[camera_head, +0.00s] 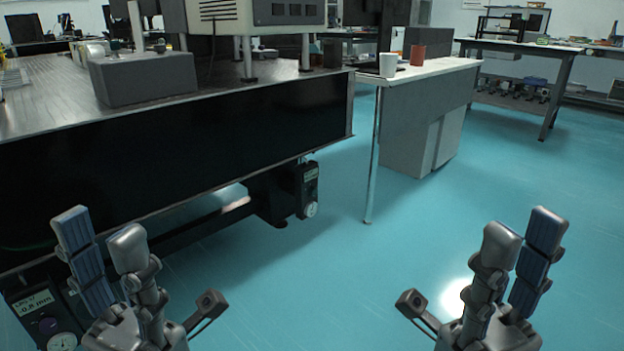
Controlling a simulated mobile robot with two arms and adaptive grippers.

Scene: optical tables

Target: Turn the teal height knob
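I cannot make out a knob that is clearly teal. A control box (40,308) at the lower left, by the near table's leg, has a display reading about -0.8 mm. It carries a dark, purplish knob (50,326) and a pale round dial (62,342), both cut near the bottom edge. A second control box (306,187) hangs under the table's far corner, with a small display and a pale dial (311,209). My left gripper (165,264) is open and empty, just right of the lower-left box. My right gripper (460,265) is open and empty over the floor.
The black-sided optical table (180,150) fills the left side and holds a grey block (144,78) and a beige instrument. A side table (440,67) with a white cup (388,65) and a red cup (417,55) stands beyond. The teal floor (330,290) between my grippers is clear.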

